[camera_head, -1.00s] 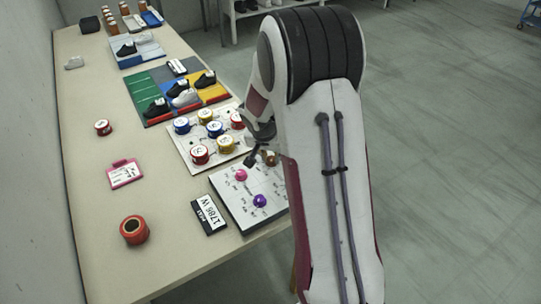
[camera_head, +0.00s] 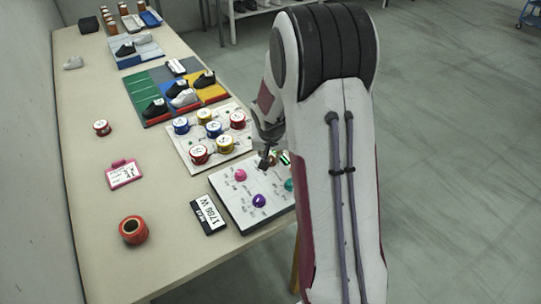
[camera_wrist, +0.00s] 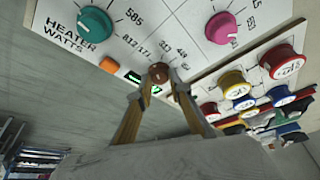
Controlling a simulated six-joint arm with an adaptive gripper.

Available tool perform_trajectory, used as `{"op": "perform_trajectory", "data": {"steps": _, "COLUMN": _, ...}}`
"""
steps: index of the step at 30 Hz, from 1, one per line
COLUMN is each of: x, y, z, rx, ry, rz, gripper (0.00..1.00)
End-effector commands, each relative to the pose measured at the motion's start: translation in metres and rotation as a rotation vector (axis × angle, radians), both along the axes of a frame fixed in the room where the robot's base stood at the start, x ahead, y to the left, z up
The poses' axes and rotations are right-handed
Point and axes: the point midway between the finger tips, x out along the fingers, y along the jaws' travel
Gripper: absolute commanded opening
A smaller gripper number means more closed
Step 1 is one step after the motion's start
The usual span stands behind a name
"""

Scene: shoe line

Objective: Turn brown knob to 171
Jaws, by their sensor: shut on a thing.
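The brown knob (camera_wrist: 159,72) sits near the edge of a white control panel (camera_head: 228,190). In the wrist view, my gripper (camera_wrist: 160,80) has its two fingers closed on either side of the knob. Printed numbers, including what looks like 171, stand close to the knob; its pointer direction cannot be made out. In the head view, my gripper (camera_head: 267,160) is at the panel's far right corner and largely hides the knob.
The panel also carries a pink knob (camera_head: 240,175), a purple knob (camera_head: 259,201) and a teal knob (camera_head: 289,185). An orange button (camera_wrist: 110,66) and a green-lit display lie near my fingers. Behind is a board of several colored spools (camera_head: 214,129).

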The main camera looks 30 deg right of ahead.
Motion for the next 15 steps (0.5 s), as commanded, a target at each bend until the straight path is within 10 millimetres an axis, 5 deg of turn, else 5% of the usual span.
{"op": "perform_trajectory", "data": {"steps": 15, "x": -0.0009, "y": 0.0006, "z": -0.0011, "rx": 0.0, "ry": 0.0, "rz": 0.076, "gripper": 0.0}}
